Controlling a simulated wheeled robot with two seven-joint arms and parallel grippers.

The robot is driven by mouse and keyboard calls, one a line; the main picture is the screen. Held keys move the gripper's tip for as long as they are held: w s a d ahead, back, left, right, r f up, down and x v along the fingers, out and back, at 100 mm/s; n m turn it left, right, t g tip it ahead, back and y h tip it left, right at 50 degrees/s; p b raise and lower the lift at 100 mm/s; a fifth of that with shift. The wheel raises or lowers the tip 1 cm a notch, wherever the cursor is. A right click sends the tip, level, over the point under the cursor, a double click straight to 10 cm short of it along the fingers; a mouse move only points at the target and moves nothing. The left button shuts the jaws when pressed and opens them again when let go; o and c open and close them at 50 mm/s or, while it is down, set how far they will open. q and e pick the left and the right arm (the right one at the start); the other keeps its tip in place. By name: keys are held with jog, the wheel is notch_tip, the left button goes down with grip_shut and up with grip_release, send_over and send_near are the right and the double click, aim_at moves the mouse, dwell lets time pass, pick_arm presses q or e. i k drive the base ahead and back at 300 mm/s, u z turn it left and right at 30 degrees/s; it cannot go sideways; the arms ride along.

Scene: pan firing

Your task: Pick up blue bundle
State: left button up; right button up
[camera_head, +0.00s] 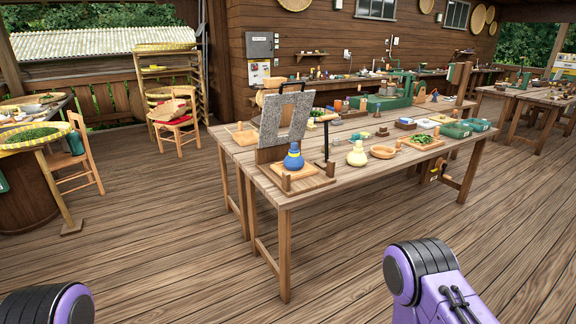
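A blue bundle (293,159), round with a tied top, sits upright on a wooden board (306,183) at the near left end of the long wooden table (365,178). A grey speckled panel (284,117) stands right behind it. A pale yellow bundle (357,155) of similar shape stands to its right on the table. Parts of my two purple and black arms show at the bottom left and bottom right, well short of the table. Neither gripper is in view.
A wooden bowl (382,152), a board with greens (421,142) and green trays (456,130) lie further right on the table. A wooden chair (173,119) and a yellow-rimmed round tray (36,136) are at the left. The plank floor before the table is clear.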

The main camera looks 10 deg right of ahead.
aim_at(293, 161)
jog(key=z, duration=0.7)
jog(key=i, duration=0.6)
jog(key=z, duration=1)
jog(key=i, duration=0.85)
jog(key=u, duration=0.6)
jog(key=i, duration=0.7)
jog(key=u, duration=0.65)
